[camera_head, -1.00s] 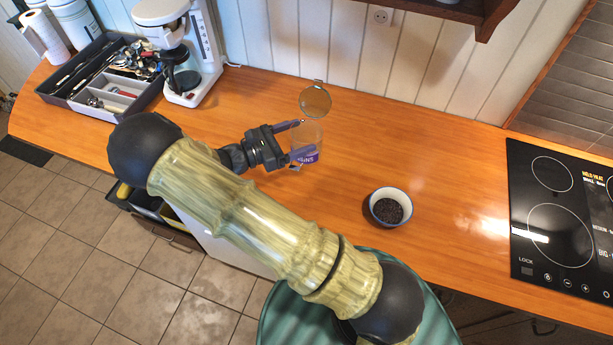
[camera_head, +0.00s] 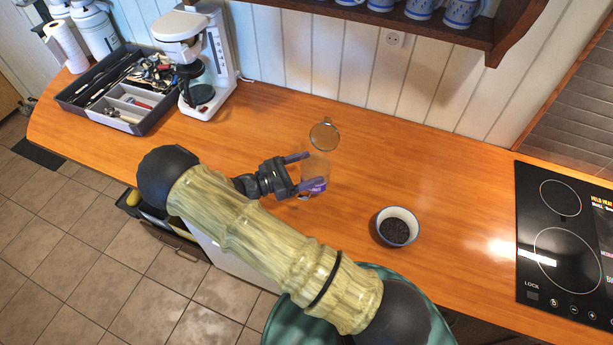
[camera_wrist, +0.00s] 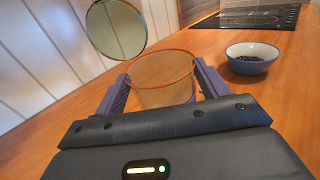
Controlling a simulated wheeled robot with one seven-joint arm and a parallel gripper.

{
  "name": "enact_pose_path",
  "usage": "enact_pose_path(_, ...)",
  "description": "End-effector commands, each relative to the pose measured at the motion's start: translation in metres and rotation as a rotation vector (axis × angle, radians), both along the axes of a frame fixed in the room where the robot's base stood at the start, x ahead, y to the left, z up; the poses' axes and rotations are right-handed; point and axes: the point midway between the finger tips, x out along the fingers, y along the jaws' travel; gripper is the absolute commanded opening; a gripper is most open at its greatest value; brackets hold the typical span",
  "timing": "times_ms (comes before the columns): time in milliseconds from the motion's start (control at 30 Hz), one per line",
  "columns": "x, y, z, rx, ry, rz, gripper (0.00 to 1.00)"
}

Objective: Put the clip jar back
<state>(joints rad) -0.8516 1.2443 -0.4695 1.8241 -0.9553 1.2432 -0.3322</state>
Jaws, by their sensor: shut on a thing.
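In the wrist view the jar (camera_wrist: 163,80) is between the purple fingers of my gripper (camera_wrist: 160,95), and the lid (camera_wrist: 116,28) stands up at upper left. The jar looks empty. I cannot tell whether its base touches the counter.
A bowl of dark grains (camera_head: 397,227) stands on the wooden counter (camera_head: 420,170), right of the jar. A cooktop (camera_head: 570,240) is at the right. A coffee maker (camera_head: 205,65) and utensil tray (camera_head: 110,90) are at the left. A shelf with several cups (camera_head: 500,38) hangs above.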

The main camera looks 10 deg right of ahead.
Motion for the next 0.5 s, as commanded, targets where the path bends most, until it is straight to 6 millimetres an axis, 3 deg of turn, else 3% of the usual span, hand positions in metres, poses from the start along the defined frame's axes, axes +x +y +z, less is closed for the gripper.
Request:
enact_pose_path(267, 0.0, -0.001, -0.002, -0.004, -0.001, 0.0, 0.27)
enact_pose_path(500, 0.0, -0.001, -0.028, -0.004, 0.0, 0.001, 0.27)
